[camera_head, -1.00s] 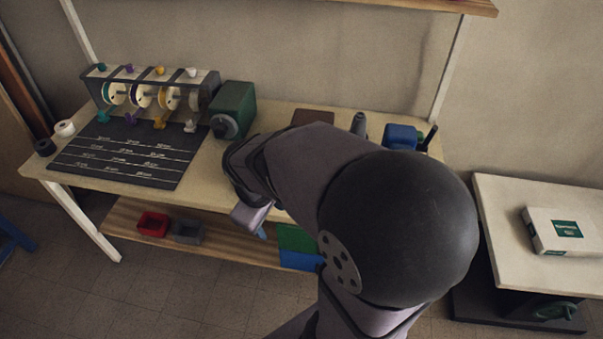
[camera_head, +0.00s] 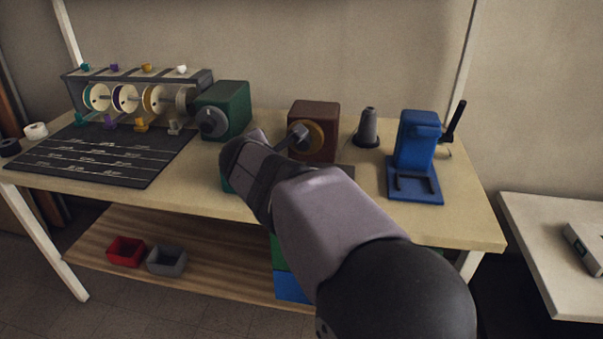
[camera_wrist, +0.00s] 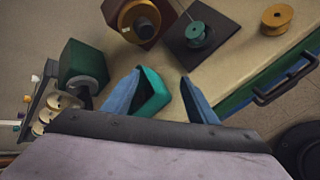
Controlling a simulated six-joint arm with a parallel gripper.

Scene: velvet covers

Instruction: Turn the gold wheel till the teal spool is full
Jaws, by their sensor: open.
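The gold wheel (camera_wrist: 132,18) is on the front of a brown box (camera_head: 314,122), with a dark crank knob. The wheel also shows in the head view (camera_head: 314,135), partly behind my arm. The teal spool (camera_wrist: 197,33) stands on a dark square plate (camera_wrist: 222,30) beside the brown box. I cannot tell how much thread is on it. My gripper (camera_wrist: 161,76) is open, its two blue fingers apart, above the table in front of the wheel. A teal open bin (camera_wrist: 152,92) shows between the fingers, apparently below them. In the head view my arm hides the spool.
A green box with a grey wheel (camera_head: 222,112) stands left of the brown box. A rack of spools (camera_head: 137,96) and a black marked mat (camera_head: 100,152) are further left. A gold spool (camera_wrist: 277,17) lies near the table edge. A blue stand (camera_head: 415,152) and grey cone (camera_head: 368,130) are right.

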